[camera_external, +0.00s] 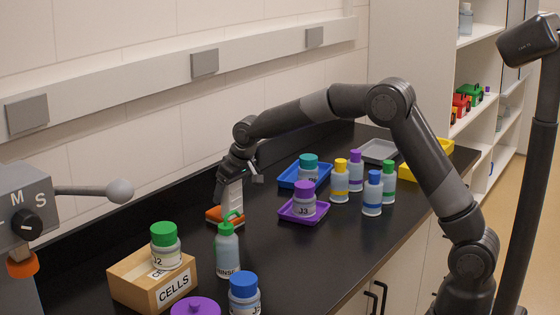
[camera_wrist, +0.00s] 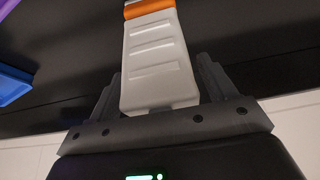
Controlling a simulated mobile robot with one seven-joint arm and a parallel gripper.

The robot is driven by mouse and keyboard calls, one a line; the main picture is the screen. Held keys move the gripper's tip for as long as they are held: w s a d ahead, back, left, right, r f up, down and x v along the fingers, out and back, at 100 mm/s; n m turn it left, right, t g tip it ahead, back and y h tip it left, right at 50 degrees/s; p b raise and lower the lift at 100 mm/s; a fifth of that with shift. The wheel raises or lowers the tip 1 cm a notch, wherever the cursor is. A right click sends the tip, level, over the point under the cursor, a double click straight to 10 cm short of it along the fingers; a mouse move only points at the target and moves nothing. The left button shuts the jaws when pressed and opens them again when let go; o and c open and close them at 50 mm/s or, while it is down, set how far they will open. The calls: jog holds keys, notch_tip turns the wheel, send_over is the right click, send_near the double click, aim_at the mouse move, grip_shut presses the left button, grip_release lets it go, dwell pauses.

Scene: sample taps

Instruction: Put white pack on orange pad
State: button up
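The white pack (camera_wrist: 155,65) is a tall ribbed block. It stands roughly upright in the external view (camera_external: 233,195). My gripper (camera_external: 232,182) points down over it, and the pack's upper end is between the fingers. The orange pad (camera_external: 222,217) is at the pack's lower end, on the black counter. An orange band also shows there in the wrist view (camera_wrist: 150,9). I cannot tell whether the pack's full weight rests on the pad.
A green-topped rinse bottle (camera_external: 228,250) stands just in front of the pad. A wooden CELLS box (camera_external: 130,280) with a jar is at front left. A purple tray (camera_external: 290,212), a blue tray (camera_external: 287,182) and several bottles are to the right. Bare counter lies between.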

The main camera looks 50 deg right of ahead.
jog(key=shift+o, duration=0.3)
jog(key=shift+s+r, duration=0.1)
jog(key=shift+r, duration=0.4)
jog(key=v, duration=1.1)
jog(key=s+d+r, duration=0.3)
jog(key=s+r, duration=0.2)
jog(key=s, duration=0.6)
jog(key=s+d+f, duration=0.1)
jog(key=s+f, duration=0.1)
jog(key=s, duration=0.8)
jog(key=s+d+f, duration=0.2)
jog(key=s, duration=0.8)
jog(key=s+d+f+t, duration=0.1)
jog(key=s+d, duration=0.1)
jog(key=s, duration=0.9)
jog(key=shift+f, duration=0.4)
